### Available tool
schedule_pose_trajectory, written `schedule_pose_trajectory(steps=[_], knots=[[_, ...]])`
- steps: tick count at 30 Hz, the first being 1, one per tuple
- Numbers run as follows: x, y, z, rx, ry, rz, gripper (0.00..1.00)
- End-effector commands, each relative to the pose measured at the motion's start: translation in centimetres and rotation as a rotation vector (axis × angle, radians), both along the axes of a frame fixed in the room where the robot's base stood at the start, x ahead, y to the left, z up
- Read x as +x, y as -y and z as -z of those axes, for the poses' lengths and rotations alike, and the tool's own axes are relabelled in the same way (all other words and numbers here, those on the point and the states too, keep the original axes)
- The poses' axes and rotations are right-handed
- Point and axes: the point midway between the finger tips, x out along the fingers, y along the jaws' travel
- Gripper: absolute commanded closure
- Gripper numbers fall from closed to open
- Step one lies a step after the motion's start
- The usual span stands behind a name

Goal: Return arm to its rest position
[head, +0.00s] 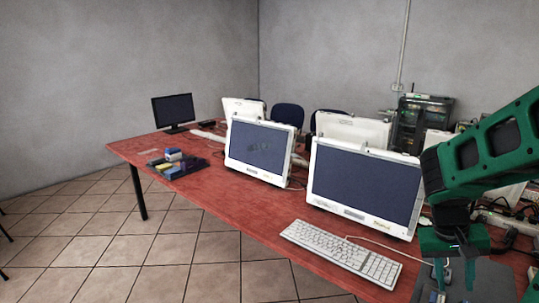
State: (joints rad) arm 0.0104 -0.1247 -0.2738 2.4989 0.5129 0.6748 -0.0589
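My green and black arm enters from the right edge of the head view, bends at an elbow and hangs down over the red table (250,205). My gripper (443,276) is at the lower right, pointing down near the table's front edge, to the right of the white keyboard (340,252). Its fingertips are small and dark against a dark surface, so I cannot tell whether it is open or shut, or whether it touches anything.
Two white monitors (365,190) (261,150) stand along the table, with others behind. A black monitor (174,111) is at the far left end. A dark rack (421,122) stands at the back right. Cables (505,221) clutter the right side.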

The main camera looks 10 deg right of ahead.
Motion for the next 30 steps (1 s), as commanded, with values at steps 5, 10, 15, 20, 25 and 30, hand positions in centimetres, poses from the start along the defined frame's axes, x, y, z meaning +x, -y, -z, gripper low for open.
schedule_pose_trajectory(steps=[5, 10, 15, 20, 25, 30], knots=[[-3.3, -3.9, -1.8, 0.165, 0.052, 0.022, 0.65], [-6.1, -7.4, -3.4, 0.285, 0.08, 0.014, 0.65], [-7.8, -9.5, -4.3, 0.346, 0.089, 0.0, 0.65], [-8.3, -10.1, -4.6, 0.363, 0.089, -0.006, 0.65], [-8.3, -10.1, -4.6, 0.362, 0.088, -0.007, 0.65], [-8.3, -10.1, -4.5, 0.362, 0.088, -0.006, 0.65]])
